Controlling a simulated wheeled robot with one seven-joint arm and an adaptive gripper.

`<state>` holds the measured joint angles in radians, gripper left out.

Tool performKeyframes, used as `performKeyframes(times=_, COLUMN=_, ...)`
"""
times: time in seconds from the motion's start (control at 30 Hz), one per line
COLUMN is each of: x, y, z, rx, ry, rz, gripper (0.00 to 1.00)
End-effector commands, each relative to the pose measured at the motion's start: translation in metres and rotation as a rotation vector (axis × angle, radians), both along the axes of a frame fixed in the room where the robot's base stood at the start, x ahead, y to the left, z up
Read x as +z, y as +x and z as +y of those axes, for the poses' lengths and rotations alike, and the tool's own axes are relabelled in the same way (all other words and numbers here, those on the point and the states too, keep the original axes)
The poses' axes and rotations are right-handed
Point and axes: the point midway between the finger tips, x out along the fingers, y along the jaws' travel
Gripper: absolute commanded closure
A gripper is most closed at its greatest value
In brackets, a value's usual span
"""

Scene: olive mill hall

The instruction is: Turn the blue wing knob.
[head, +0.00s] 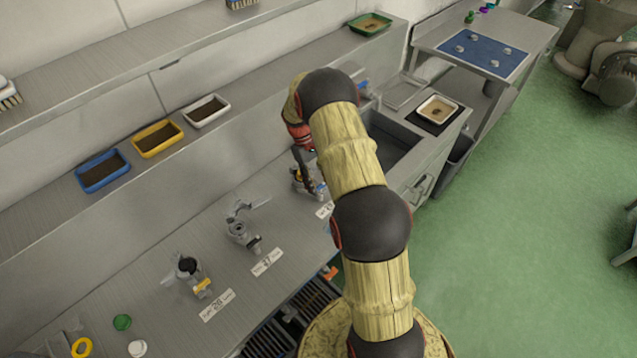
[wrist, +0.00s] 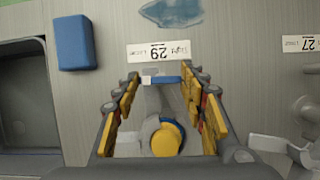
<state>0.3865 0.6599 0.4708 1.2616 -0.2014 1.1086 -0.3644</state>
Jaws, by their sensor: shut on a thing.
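The blue wing knob (wrist: 168,79) shows as a small blue bar with a pale end between my fingertips in the wrist view. It belongs to a grey valve fitting, which has a yellow round cap (wrist: 165,144) with a blue edge nearer the wrist. My gripper (wrist: 160,82) has yellow-padded fingers on both sides of the knob and is shut on it, though the contact is hard to make out. In the head view my gripper (head: 307,176) is low over the bench at this fitting, and my arm hides part of it.
A label reading 29 (wrist: 159,52) lies just beyond the knob. Two other valve fittings stand to the left, one grey (head: 240,232) and one with a yellow knob (head: 202,286). A blue sponge-like block (wrist: 74,43) lies beside the sink (wrist: 22,95).

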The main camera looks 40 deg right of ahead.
Motion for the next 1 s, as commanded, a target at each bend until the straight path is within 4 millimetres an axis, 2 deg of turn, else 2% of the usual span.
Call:
performKeyframes(times=0.63, x=0.0, y=-0.0001, z=0.0001, rx=0.056, ry=-0.001, rz=0.0, gripper=0.83)
performKeyframes(times=0.67, x=-0.0001, y=-0.0001, z=0.0001, rx=0.056, ry=-0.001, rz=0.0, gripper=0.57)
performKeyframes(times=1.0, x=-0.0001, y=-0.0002, z=0.0003, rx=0.054, ry=0.0, rz=0.0, gripper=0.39)
